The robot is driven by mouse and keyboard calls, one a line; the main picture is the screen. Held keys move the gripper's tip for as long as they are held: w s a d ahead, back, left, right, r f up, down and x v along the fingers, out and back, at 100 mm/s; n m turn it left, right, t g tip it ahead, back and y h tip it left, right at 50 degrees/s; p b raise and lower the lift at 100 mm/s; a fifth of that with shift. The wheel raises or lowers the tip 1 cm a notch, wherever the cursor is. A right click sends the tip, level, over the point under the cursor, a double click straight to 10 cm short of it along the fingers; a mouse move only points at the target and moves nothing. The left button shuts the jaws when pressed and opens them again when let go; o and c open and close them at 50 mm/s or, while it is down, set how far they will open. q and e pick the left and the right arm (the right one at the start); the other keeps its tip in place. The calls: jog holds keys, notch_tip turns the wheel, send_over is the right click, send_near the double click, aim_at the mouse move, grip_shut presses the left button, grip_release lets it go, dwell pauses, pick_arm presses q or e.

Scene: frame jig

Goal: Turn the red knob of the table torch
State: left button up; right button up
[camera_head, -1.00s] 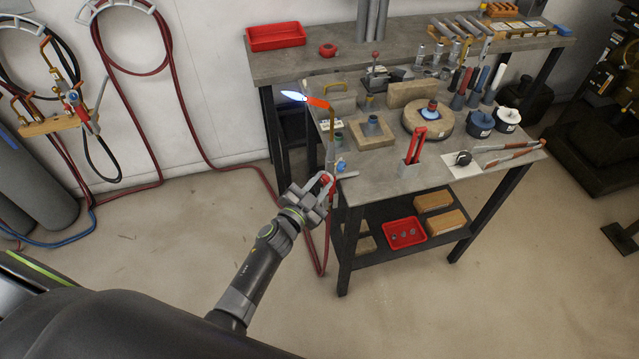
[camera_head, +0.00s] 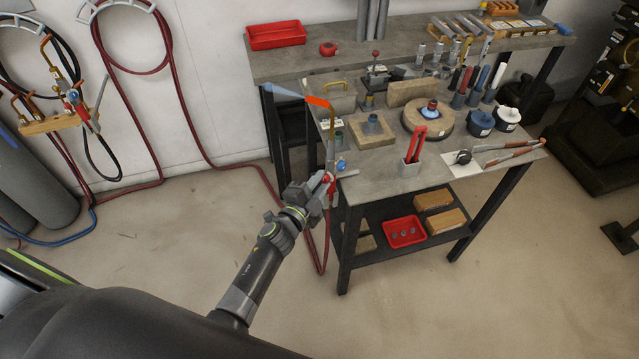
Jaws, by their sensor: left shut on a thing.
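The table torch (camera_head: 331,135) stands upright at the left front corner of the workbench, with a brass neck and an orange-red tip pointing left. A pale, faint blue flame (camera_head: 285,92) comes from the tip. The red knob (camera_head: 327,178) is low on the torch, partly hidden by my left gripper (camera_head: 323,183), which is shut on it. A blue knob (camera_head: 341,165) sits just above it to the right. A red hose hangs down from the torch. My right gripper is not in view.
The workbench (camera_head: 380,185) holds a round firebrick (camera_head: 428,120), a red-handled tool in a holder (camera_head: 412,158), and tongs (camera_head: 505,152) at the right. A red tray (camera_head: 404,232) sits on the lower shelf.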

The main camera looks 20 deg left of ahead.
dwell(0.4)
pick_arm(q)
jog(key=o, duration=1)
jog(key=shift+s, duration=0.1)
jog(key=v, duration=1.7)
jog(key=shift+s, duration=0.15)
jog(key=shift+f, duration=0.1)
